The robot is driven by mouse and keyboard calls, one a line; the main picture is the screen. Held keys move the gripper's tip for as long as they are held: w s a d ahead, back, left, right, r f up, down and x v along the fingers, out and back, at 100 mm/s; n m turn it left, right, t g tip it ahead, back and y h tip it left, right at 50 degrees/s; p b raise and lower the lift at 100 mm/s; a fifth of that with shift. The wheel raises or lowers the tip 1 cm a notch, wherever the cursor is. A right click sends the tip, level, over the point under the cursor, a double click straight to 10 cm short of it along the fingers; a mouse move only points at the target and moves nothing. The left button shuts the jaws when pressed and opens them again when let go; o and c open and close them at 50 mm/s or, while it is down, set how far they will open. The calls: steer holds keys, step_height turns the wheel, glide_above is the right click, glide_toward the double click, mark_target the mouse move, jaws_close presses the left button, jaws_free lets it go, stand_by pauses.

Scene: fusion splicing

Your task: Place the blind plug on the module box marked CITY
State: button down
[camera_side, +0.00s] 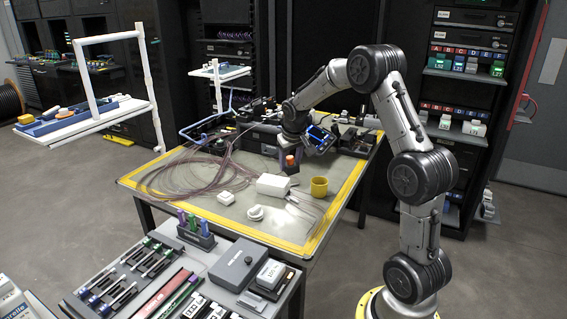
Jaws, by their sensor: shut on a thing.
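My gripper (291,150) points down over the back middle of the yellow-edged table, at the end of my arm. It is shut on a small orange-red piece (291,160), with dark surfaces around it. The piece is too small to tell for sure whether it is the blind plug. Small labelled boxes stand on the right rack: some with green faces on the upper shelf (459,64), paler ones on the lower shelf (473,128). No marking CITY can be read on any box, so I cannot tell which one it is.
A lit screen device (320,139) is close to my gripper. A tool cart (215,257) stands in front.

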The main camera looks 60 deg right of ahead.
steer(key=shift+s+a+r, duration=0.65)
steer(key=shift+s+a, duration=0.1)
steer(key=shift+s, duration=0.1)
steer(key=shift+w+r, duration=0.15)
steer(key=shift+r, duration=0.1)
steer(key=shift+w+d+r+m+y, duration=0.1)
steer(key=shift+w+d+m+y, duration=0.2)
steer(key=shift+w+d+m, duration=0.55)
steer(key=shift+w+d, duration=0.3)
steer(key=shift+d, duration=0.05)
steer(key=shift+w+d+f, duration=0.15)
steer(key=shift+d+f, duration=0.15)
steer(key=w+d+f, duration=0.2)
steer(key=w+f, duration=0.1)
steer(key=w+d+f, duration=0.2)
steer(key=w+d, duration=0.1)
steer(key=w+d+f, duration=0.3)
steer(key=w, duration=0.1)
steer(key=shift+f, duration=0.35)
steer(key=shift+x, duration=1)
steer(key=shift+w+f, duration=0.15)
steer(key=shift+f, duration=1.1)
